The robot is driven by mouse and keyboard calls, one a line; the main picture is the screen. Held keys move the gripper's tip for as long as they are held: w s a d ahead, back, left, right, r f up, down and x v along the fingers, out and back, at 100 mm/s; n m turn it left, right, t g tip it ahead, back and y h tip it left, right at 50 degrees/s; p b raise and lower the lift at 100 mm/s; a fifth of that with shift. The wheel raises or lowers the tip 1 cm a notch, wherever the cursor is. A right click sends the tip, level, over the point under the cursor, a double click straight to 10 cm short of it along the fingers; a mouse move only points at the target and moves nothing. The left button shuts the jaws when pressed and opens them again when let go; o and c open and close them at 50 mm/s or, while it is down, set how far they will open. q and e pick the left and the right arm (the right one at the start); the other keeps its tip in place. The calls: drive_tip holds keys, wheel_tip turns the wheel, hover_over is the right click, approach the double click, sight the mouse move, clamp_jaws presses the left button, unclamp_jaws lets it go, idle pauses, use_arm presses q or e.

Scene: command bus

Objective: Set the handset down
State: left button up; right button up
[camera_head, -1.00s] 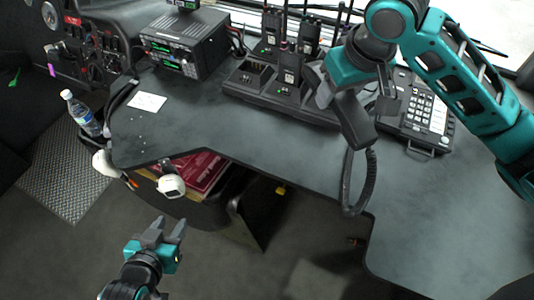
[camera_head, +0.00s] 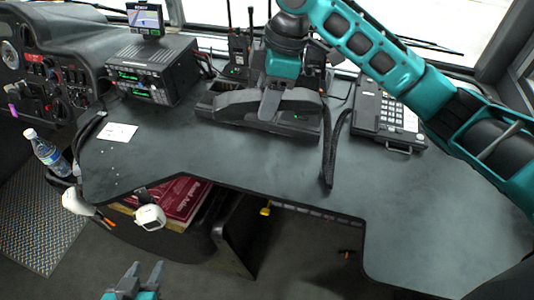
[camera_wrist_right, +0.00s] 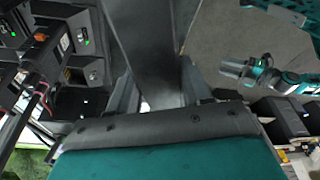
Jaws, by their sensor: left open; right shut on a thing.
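The dark grey handset (camera_head: 235,104) lies roughly level in the head view, in front of the radio charger. My right gripper (camera_head: 270,101) is shut on its middle. In the right wrist view the handset (camera_wrist_right: 150,35) runs between the two fingers (camera_wrist_right: 155,92). Its coiled cord (camera_head: 334,150) hangs to the right over the desk. The desk phone base (camera_head: 388,118) stands on the desk to the right, apart from the handset, its left part partly behind the cord. Whether the handset touches anything below is unclear. My left gripper (camera_head: 145,268) is open and empty, low at the bottom left.
A radio charger with handheld radios (camera_head: 238,45) stands behind the handset, partly hidden. A radio unit (camera_head: 153,72) and a white card (camera_head: 117,132) are left on the desk (camera_head: 260,165). A bottle (camera_head: 47,152) stands at far left. The front right desk is clear.

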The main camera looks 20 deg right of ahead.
wheel_tip(320, 180, down, 15)
drive_tip(key=shift+f+b, duration=0.15)
drive_tip(key=shift+b, duration=0.8)
drive_tip(key=o, duration=1.2)
drive_tip(key=shift+f, duration=0.1)
drive_tip(key=shift+c, duration=0.2)
drive_tip(key=p+v, duration=0.1)
drive_tip(key=v, duration=1.1)
drive_tip(key=shift+p, duration=0.4)
